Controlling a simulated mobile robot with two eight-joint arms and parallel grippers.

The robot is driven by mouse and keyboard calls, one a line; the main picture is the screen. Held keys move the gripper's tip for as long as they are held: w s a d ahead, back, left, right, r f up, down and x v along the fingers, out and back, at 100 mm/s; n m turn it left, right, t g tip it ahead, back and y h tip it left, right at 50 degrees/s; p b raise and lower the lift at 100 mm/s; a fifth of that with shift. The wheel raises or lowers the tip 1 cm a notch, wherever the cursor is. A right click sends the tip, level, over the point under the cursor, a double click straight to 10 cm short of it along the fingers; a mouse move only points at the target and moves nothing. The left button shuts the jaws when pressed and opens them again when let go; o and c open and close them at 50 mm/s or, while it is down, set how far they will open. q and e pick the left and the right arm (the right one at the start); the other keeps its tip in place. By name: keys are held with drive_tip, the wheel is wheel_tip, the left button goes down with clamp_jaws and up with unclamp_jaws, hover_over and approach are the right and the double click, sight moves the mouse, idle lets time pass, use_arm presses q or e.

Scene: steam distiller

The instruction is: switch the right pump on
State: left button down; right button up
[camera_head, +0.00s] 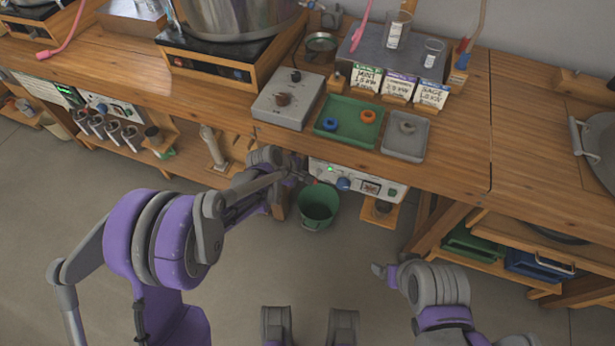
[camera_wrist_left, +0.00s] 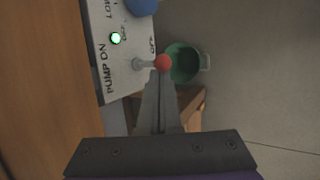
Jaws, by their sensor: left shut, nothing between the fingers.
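The right pump's white panel (camera_head: 358,182) sits under the bench front, with a blue knob (camera_head: 343,184). In the left wrist view the panel (camera_wrist_left: 112,75) carries a "PUMP ON" label, a bright green lamp (camera_wrist_left: 116,38) and a toggle switch (camera_wrist_left: 163,62) with a red tip. The blue knob (camera_wrist_left: 142,5) is at the top edge. My left gripper (camera_head: 308,178) is at the panel's left end. Its fingers (camera_wrist_left: 162,80) are shut and empty, their tips right at the red tip; contact cannot be told. My right arm's end (camera_head: 380,270) is low, well away from the panel.
A green bucket (camera_head: 318,207) stands below the panel. The bench top (camera_head: 460,140) overhangs it, holding a green tray (camera_head: 330,105), a grey tray (camera_head: 404,148) and a control box (camera_head: 287,112). Another pump panel (camera_head: 105,106) is at left. The floor in front is mostly clear.

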use_arm(q)
drive_tip(key=shift+d+r+g+y, duration=0.15)
drive_tip(key=shift+r+g+y, duration=0.15)
drive_tip(key=shift+g, duration=0.4)
idle(0.7)
drive_tip(key=shift+w+r, duration=0.1)
drive_tip(key=shift+r, duration=0.05)
idle(1.4)
drive_tip(key=shift+r+p, duration=0.6)
drive_tip(key=shift+r, duration=0.1)
drive_tip(key=w+p+v, duration=0.1)
drive_tip(key=p+v, duration=0.4)
drive_tip(key=v, duration=0.5)
drive_tip(key=shift+r, duration=0.1)
